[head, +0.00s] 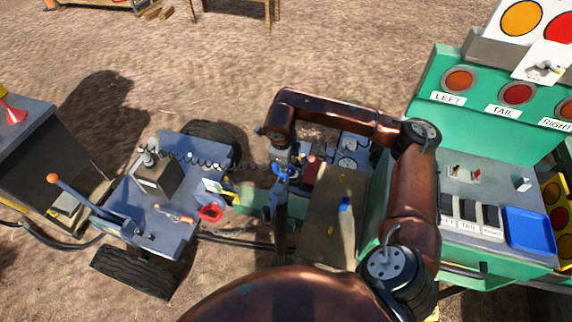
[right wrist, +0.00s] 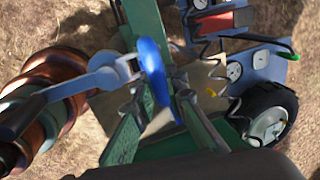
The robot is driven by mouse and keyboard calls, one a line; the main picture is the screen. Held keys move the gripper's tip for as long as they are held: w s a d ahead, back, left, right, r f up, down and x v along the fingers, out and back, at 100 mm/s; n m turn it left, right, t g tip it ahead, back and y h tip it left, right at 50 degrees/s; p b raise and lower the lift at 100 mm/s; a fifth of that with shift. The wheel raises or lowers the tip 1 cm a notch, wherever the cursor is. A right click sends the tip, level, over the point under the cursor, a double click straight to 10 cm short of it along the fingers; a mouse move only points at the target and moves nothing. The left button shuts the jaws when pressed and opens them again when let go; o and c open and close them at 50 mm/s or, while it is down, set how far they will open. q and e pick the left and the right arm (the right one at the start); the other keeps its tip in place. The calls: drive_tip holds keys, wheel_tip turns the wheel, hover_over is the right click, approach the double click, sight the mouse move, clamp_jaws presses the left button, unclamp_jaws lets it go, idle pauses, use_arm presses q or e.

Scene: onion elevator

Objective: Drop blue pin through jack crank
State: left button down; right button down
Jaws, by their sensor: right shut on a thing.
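My right gripper (right wrist: 160,98) shows in the right wrist view with its fingers on either side of an upright, elongated blue pin (right wrist: 154,68). It is shut on this pin. A grey-blue bar with a forked or ringed end (right wrist: 105,78), which looks like the jack crank, reaches in from the left, and its end lies close beside the pin. I cannot tell whether the pin touches it or is inside the hole. In the head view the right gripper (head: 283,168) is at the trailer tongue, partly hidden by my arm. My left gripper is not in view.
A green console (head: 430,90) with labelled lamps and a blue tray (head: 528,229) stands at right.

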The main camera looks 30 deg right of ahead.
drive_tip(key=c, duration=1.8)
unclamp_jaws()
drive_tip(key=shift+c, duration=0.2)
drive_tip(key=shift+o, duration=0.5)
drive_tip(key=shift+o, duration=1.4)
drive_tip(key=shift+r, duration=0.15)
drive_tip(key=shift+w+d+p+v, duration=0.2)
drive_tip(key=shift+p+v, duration=0.35)
drive_tip(key=shift+v, duration=0.55)
drive_tip(key=shift+w+d+p+v, duration=0.15)
drive_tip(key=shift+p+v, duration=0.4)
drive_tip(key=shift+v, duration=0.6)
drive_tip(key=shift+w+d+p+v, duration=0.1)
drive_tip(key=shift+d+p+v, duration=0.15)
drive_tip(key=shift+p+v, duration=0.6)
drive_tip(key=shift+r+b, duration=0.3)
drive_tip(key=shift+r, duration=0.1)
